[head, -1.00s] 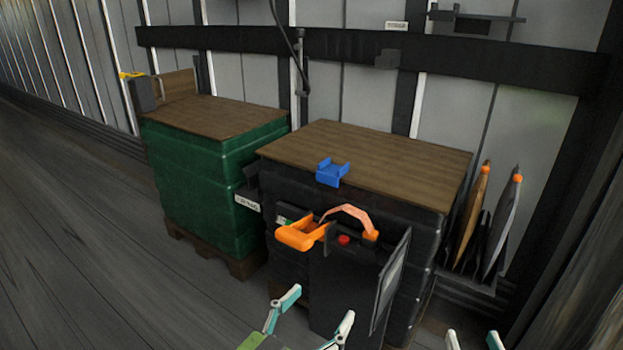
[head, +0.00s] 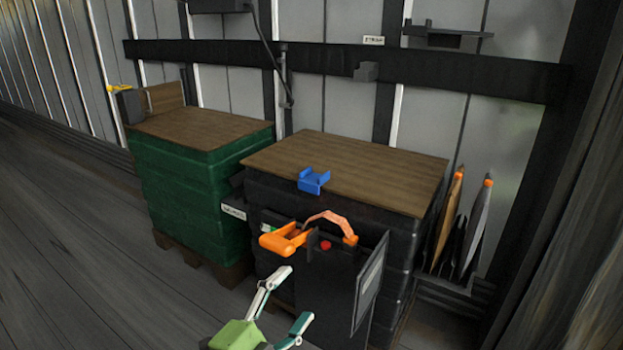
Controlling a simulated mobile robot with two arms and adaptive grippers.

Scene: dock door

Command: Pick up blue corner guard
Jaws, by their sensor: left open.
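The blue corner guard (head: 313,181) sits at the front edge of the brown board (head: 350,165) on top of the black crate stack (head: 400,232). Part of it hangs over that edge. My left gripper (head: 296,294) is low in the head view, in front of the black stack and below the corner guard. Its two fingers are spread apart with nothing between them. It is clear of the corner guard. My right gripper is out of view.
An orange-handled tool (head: 282,240) and a pink-orange strap (head: 332,222) sit on a dark case (head: 328,285) before the stack. A green crate stack (head: 195,190) stands left. Pointed boards (head: 470,228) stand in a rack at right. Floor at left is clear.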

